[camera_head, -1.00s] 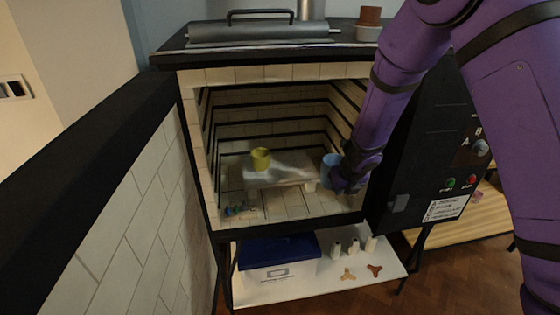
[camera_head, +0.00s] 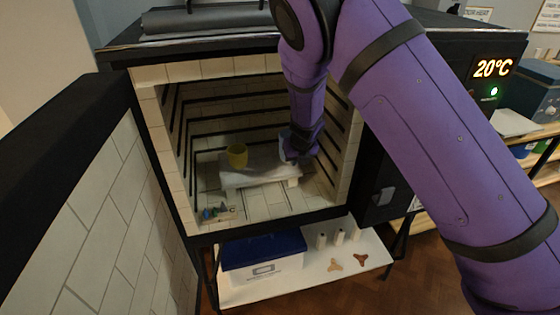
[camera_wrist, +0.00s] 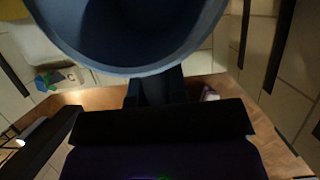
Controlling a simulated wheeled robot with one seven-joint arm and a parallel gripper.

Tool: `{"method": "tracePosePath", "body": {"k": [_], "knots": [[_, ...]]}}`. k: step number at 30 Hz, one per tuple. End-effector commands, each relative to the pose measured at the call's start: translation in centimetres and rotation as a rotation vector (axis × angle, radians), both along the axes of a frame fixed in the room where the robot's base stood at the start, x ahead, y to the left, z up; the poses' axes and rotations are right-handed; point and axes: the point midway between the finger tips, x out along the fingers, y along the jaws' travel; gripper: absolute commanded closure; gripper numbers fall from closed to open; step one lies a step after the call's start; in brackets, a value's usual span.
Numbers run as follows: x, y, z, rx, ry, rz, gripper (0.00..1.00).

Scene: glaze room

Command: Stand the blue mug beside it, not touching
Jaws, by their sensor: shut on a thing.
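The blue mug (camera_wrist: 140,68) fills the top of the wrist view, its rim close to the camera. My gripper (camera_wrist: 158,90) is shut on it. In the head view the mug (camera_head: 284,139) shows only as a small blue patch, mostly hidden by my gripper (camera_head: 293,148). It is inside the kiln, at the right part of the white shelf (camera_head: 262,176). I cannot tell whether the blue mug touches the shelf.
The kiln's brick walls (camera_head: 153,127) enclose the shelf, and my arm reaches in past the right side of the opening. Small coloured pieces (camera_head: 215,212) lie on the kiln floor at front left. A blue-lidded box (camera_head: 262,250) sits below the kiln.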

Motion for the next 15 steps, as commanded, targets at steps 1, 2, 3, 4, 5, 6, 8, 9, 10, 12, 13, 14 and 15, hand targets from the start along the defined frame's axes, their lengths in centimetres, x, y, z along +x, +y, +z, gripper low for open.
{"method": "tracePosePath", "body": {"k": [1, 2, 3, 4, 5, 6, 8, 9, 10, 12, 13, 14, 15], "knots": [[0.8, 1.1, -0.2, -0.004, -0.003, 0.007, 1.0], [1.2, 1.6, -0.2, -0.004, -0.002, 0.006, 1.0], [1.7, 2.2, -0.3, -0.003, -0.003, 0.005, 1.0], [2.1, 2.6, -0.3, -0.003, -0.003, 0.005, 1.0], [2.4, 3.0, -0.4, -0.003, -0.002, 0.004, 1.0], [2.8, 3.5, -0.4, -0.003, -0.003, 0.005, 1.0], [3.2, 4.0, -0.5, -0.001, -0.002, 0.002, 1.0], [3.5, 4.3, -0.5, -0.001, -0.002, 0.001, 1.0], [3.6, 4.4, -0.5, -0.001, -0.001, 0.001, 1.0], [3.8, 4.6, -0.5, -0.001, -0.001, 0.0, 1.0], [3.9, 4.7, -0.5, 0.0, -0.001, 0.001, 1.0], [4.0, 4.9, -0.5, 0.0, -0.001, 0.001, 1.0], [4.1, 5.1, -0.6, -0.001, -0.001, 0.001, 1.0]]}}
